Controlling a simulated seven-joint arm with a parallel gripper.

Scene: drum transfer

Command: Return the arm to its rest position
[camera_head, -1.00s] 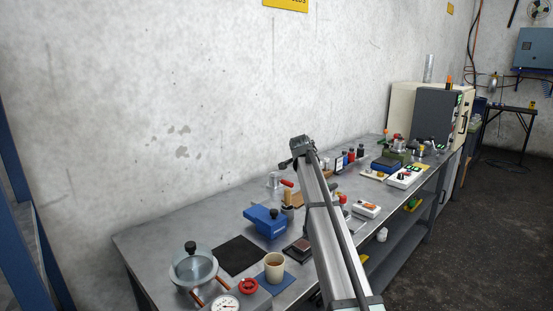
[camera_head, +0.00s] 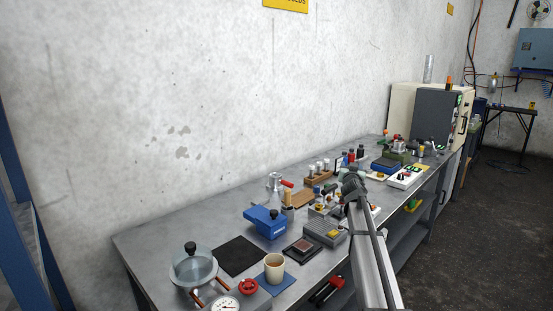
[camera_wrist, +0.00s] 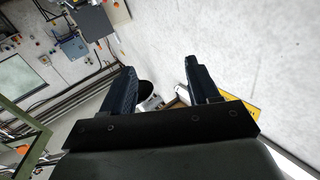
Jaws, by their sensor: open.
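My arm (camera_head: 372,255) rises from the bottom edge of the head view, right of centre, in front of the bench. Its upper end, near the middle of the bench in that view, hides part of the bench behind it. The fingers of my gripper do not show clearly there. In the wrist view my gripper (camera_wrist: 158,88) has its two dark fingers well apart. No object is held between them; the pale wall and a dark round shape show beyond.
The metal bench (camera_head: 150,245) runs along the wall. It bears a pot (camera_head: 193,268), a cream cup (camera_head: 274,267), a blue device (camera_head: 266,221) and many small tools. A grey cabinet (camera_head: 437,113) stands at the far end. The floor (camera_head: 480,240) to the right is clear.

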